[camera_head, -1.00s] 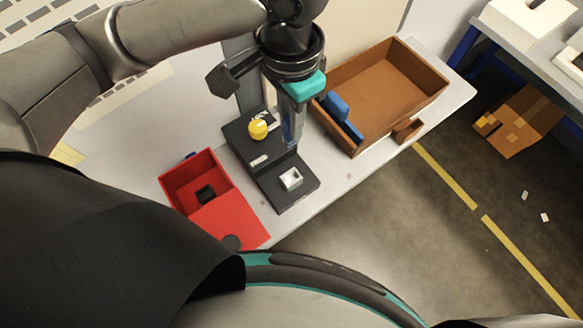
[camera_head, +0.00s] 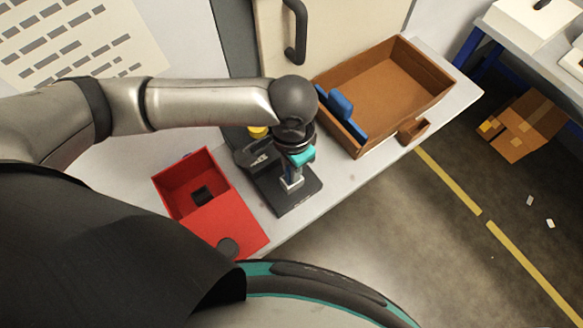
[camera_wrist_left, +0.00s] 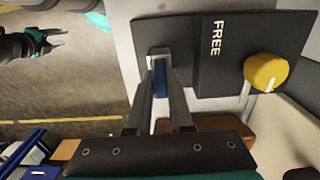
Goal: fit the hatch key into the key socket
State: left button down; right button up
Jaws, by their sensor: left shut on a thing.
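My left gripper (camera_head: 291,181) points down over the front end of the black fixture (camera_head: 302,196). In the left wrist view its fingers (camera_wrist_left: 157,66) are shut on a blue piece, which I take for the hatch key (camera_wrist_left: 160,80). The pale square key socket (camera_wrist_left: 159,51) lies right at the fingertips, mostly covered by them. I cannot tell whether the key's end is inside the socket or just above it. My right gripper (camera_wrist_left: 58,38) shows at the top left of the wrist view, over the floor, with its fingers apart and empty.
A yellow knob (camera_wrist_left: 266,71) stands on the fixture beside the word FREE. A red box (camera_head: 185,171) is to the left. A brown tray (camera_head: 421,63) with blue pieces (camera_head: 341,104) at its edge is to the right. A dark door handle (camera_head: 297,30) is behind.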

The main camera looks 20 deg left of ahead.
pick_arm(q)
jog(key=shift+f, duration=0.35)
jog(key=shift+f, duration=0.15)
jog(key=c, duration=0.8)
grip_release()
notch_tip(320, 180, up, 12)
jog(key=shift+r+p, duration=0.2)
jog(key=shift+p, duration=0.85)
jog(key=shift+d, duration=0.1)
